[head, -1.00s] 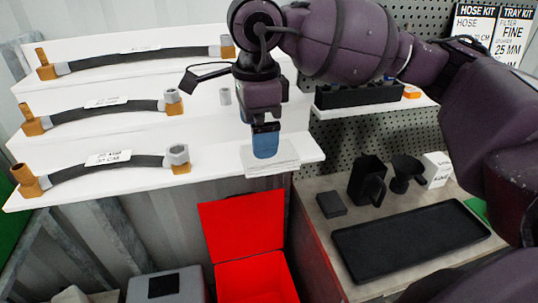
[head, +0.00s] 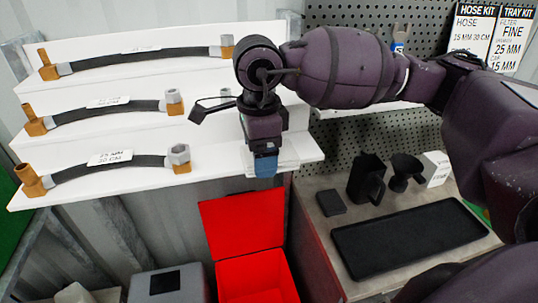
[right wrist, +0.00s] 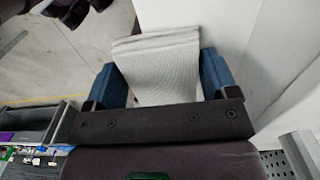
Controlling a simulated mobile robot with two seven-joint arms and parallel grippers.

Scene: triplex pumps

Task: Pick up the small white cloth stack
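The small white cloth stack (head: 287,160) lies at the right end of the lowest white shelf step, mostly hidden behind my right gripper in the head view. My right gripper (head: 265,167) points down at it with its blue fingers at the stack's height. In the right wrist view, the grey-white ribbed cloth stack (right wrist: 160,70) lies between the two blue fingers of the right gripper (right wrist: 162,80), one on each side. The fingers are wide apart, and I see no clear squeeze on the cloth. My left gripper is not in view.
Labelled hoses (head: 110,168) lie on the stepped white shelf (head: 225,155) to the left. An open red box (head: 243,225) stands below. On the right bench are a black tray (head: 410,238), a black mug-like holder (head: 366,180), a black funnel (head: 405,170) and a white box (head: 436,168).

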